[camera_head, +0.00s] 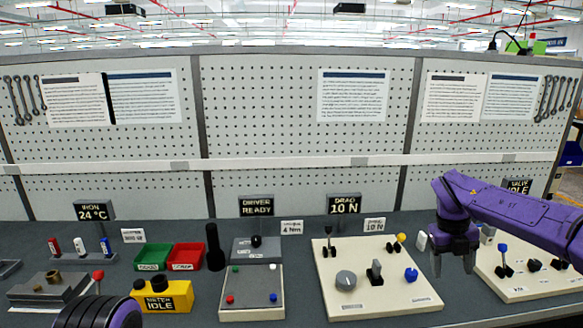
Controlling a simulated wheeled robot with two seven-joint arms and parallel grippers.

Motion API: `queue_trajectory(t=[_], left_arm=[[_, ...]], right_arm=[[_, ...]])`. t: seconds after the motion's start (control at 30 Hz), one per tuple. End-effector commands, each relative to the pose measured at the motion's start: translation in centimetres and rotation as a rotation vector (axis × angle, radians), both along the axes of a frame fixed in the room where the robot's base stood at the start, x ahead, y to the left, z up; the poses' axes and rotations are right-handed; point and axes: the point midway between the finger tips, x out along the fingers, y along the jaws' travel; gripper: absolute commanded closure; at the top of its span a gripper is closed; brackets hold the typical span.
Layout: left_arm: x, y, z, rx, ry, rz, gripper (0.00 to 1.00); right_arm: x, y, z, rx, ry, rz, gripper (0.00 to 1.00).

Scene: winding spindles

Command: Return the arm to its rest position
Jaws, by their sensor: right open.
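My right arm comes in from the right edge, purple with a dark grey gripper (454,264). The gripper points down with its two fingers apart and nothing seen between them. It shows between the large cream panel (375,306) on its left and the right cream panel (530,287) on its right. Whether the fingertips touch the bench cannot be told. A rounded purple and black part of my left arm shows at the bottom left edge; its gripper is out of view.
The grey bench (300,226) carries a green bin (153,257), a red bin (186,257), a yellow box (165,297) and a small panel with colored pegs (252,303). A black cylinder (214,247) stands upright. A pegboard wall (262,120) closes off the back.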

Motion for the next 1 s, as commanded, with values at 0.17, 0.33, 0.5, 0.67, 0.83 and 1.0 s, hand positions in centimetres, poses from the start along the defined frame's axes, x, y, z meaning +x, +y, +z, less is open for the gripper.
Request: queue_trajectory(t=[0.17,0.33,0.5,0.67,0.83,1.0], left_arm=[[0.0,0.0,0.0,0.0,0.0,0.0,0.57],[0.0,0.0,0.0,0.0,0.0,0.0,0.57],[0.0,0.0,0.0,0.0,0.0,0.0,0.57],[0.0,0.0,0.0,0.0,0.0,0.0,0.57],[0.0,0.0,0.0,0.0,0.0,0.0,0.57],[0.0,0.0,0.0,0.0,0.0,0.0,0.57]], right_arm=[[-0.9,-0.1,-4.8,-0.194,0.077,0.143,0.33],[-2.6,-0.2,-11.5,-0.465,0.186,0.421,0.33],[-6.7,0.8,-20.5,-0.739,0.333,0.942,0.33],[-15.6,3.6,-29.7,-0.799,0.465,1.642,0.33],[-25.8,5.7,-34.4,-0.634,0.524,2.145,0.33],[-34.4,6.7,-35.6,-0.414,0.547,2.461,0.33]])
